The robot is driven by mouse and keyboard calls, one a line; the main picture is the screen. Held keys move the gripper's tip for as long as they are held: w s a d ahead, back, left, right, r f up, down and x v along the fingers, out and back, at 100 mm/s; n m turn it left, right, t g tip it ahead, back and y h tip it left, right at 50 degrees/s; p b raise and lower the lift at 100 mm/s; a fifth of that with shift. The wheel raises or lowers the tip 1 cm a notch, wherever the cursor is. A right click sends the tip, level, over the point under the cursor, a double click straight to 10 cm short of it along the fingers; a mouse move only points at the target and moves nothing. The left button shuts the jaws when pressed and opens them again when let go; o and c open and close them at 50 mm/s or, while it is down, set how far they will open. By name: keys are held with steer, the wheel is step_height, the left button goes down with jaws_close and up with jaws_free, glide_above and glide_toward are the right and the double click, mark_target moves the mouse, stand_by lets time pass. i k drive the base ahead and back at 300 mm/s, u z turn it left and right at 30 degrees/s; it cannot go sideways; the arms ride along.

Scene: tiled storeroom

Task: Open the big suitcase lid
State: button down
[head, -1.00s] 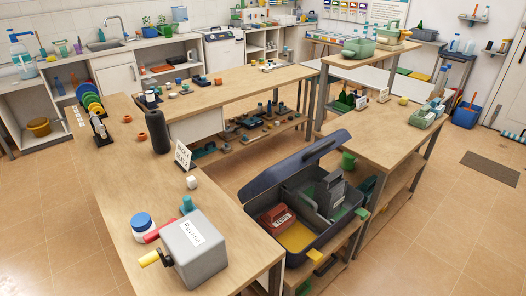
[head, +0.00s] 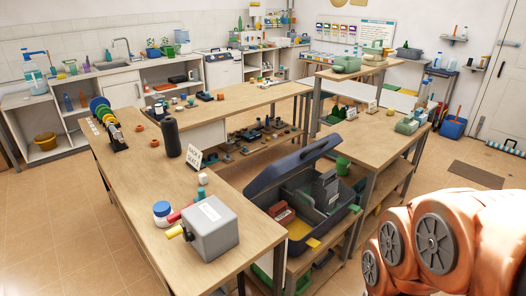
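The big suitcase (head: 314,213) is a dark blue-grey case on a low wooden shelf between the two benches. Its lid (head: 293,166) is raised and tilted up at the back left, so the inside shows. Inside are a red-brown box (head: 281,212), a grey block-shaped item (head: 325,187) and a yellow bottom area. A yellow latch (head: 313,243) is on the front edge. My orange arm fills the lower right of the head view, to the right of the suitcase. My gripper is not in view.
A black bottle (head: 171,138) and a sign (head: 194,160) stand behind. Right of the suitcase is another bench (head: 365,139). Tiled floor is open at right.

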mark_target(275, 173)
steer(key=u, duration=0.3)
steer(key=i, duration=1)
